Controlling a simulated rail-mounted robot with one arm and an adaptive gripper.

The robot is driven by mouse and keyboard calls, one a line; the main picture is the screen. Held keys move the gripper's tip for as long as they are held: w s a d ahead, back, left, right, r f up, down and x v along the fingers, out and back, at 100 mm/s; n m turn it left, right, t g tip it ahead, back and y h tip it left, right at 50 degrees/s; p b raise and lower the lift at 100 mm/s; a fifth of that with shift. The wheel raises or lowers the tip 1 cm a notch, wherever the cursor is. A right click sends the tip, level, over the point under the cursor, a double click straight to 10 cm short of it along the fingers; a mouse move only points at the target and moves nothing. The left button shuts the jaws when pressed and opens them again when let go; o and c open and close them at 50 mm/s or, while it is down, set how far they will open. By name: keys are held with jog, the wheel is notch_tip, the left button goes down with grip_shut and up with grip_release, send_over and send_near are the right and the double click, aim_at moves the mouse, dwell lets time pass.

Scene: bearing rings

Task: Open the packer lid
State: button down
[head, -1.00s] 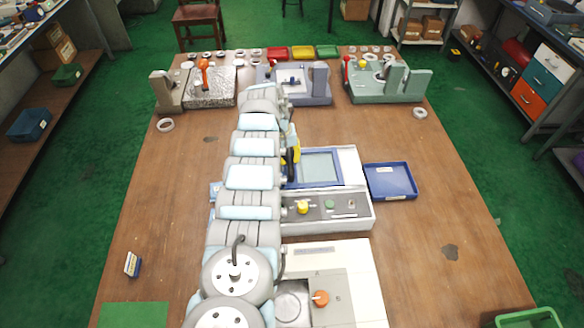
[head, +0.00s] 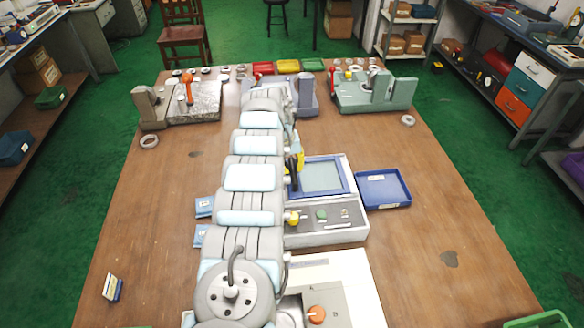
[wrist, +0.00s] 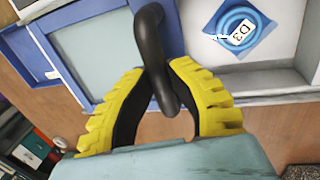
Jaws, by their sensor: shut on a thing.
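The packer (head: 357,232) is a pale machine mid-table with a control panel on its front. Its lid (head: 347,171) is a blue frame around a pale window; in the head view it looks flat or nearly so. The lid also shows at upper left in the wrist view (wrist: 72,82). My gripper (wrist: 160,70) has yellow ribbed fingers shut on a black curved handle (wrist: 150,32). In the head view my gripper (head: 297,160) is at the lid's left edge, partly hidden by my arm. A blue packet with a ring marked D3 (wrist: 240,30) lies in a white recess beside the handle.
A blue tray (head: 383,189) lies just right of the packer. A white unit with an orange knob (head: 316,315) stands in front. Fixtures (head: 375,92) and coloured bins (head: 289,67) line the far edge. The table's right side is mostly clear.

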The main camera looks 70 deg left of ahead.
jog(key=shift+f, duration=0.15)
jog(key=c, duration=1)
grip_release()
jog(key=shift+s, duration=0.1)
jog(key=shift+r, duration=0.2)
jog(key=shift+r, duration=0.6)
jog(key=r, duration=0.3)
jog(key=s+r, duration=0.1)
jog(key=r, duration=0.3)
jog(key=s+r, duration=0.1)
jog(key=r, duration=0.2)
jog(key=shift+a+r, duration=0.2)
jog(key=shift+a, duration=0.15)
